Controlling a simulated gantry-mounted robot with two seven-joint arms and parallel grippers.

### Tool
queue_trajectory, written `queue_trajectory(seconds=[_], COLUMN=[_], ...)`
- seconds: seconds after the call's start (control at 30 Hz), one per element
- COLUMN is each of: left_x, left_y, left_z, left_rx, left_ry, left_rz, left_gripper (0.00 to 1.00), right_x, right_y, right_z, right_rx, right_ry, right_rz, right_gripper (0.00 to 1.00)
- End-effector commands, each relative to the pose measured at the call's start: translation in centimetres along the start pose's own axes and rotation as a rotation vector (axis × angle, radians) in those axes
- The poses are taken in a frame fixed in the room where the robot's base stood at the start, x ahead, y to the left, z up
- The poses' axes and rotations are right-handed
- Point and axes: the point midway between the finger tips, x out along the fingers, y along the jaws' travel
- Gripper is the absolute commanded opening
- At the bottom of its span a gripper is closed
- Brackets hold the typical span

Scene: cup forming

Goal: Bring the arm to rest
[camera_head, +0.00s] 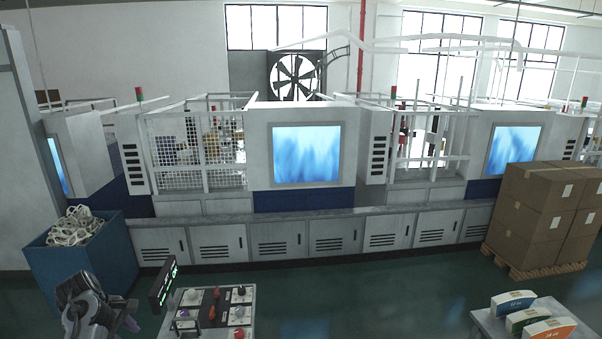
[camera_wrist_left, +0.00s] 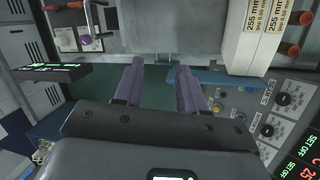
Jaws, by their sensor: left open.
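My left arm (camera_head: 85,302) is at the lower left of the head view, beside the blue bin and left of the control panel. Its gripper (camera_head: 126,322) is partly cut off by the lower edge there. In the left wrist view my left gripper (camera_wrist_left: 158,84) has two purple fingers apart, with nothing between them. My right gripper is in neither view.
The control panel (camera_head: 207,328) with knobs and a dark display (camera_head: 162,285) stand close right of my left arm. A blue bin (camera_head: 50,268) of pale scraps is behind it. Cartons (camera_head: 535,215) on a pallet and a table with boxes (camera_head: 515,300) are at right. Green floor (camera_head: 380,300) lies clear between.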

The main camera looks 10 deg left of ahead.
Motion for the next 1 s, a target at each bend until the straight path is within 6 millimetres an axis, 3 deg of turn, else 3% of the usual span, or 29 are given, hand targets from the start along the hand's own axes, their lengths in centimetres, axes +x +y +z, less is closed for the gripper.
queue_trajectory(seconds=[0.23, 0.37, 0.53, 0.7, 0.9, 1.0], left_x=[4.2, 6.9, 9.6, 10.6, 9.3, 8.1], left_y=[-4.9, -9.0, -15.3, -22.3, -30.0, -32.8], left_z=[1.1, 3.5, 8.4, 14.6, 21.7, 24.4], left_rx=[0.276, 0.523, 0.873, 1.206, 1.53, 1.641], left_ry=[0.158, 0.243, 0.299, 0.292, 0.239, 0.211], left_rz=[-0.063, -0.111, -0.161, -0.177, -0.141, -0.111], left_gripper=[0.4, 0.4, 0.4, 0.4, 0.4, 0.4], right_x=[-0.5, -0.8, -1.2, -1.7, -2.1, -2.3], right_y=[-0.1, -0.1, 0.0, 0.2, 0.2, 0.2], right_z=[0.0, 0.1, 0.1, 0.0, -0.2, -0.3], right_rx=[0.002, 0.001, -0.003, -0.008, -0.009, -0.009], right_ry=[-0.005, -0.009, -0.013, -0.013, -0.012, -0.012], right_rz=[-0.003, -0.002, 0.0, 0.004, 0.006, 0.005], right_gripper=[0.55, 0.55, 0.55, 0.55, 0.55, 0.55])
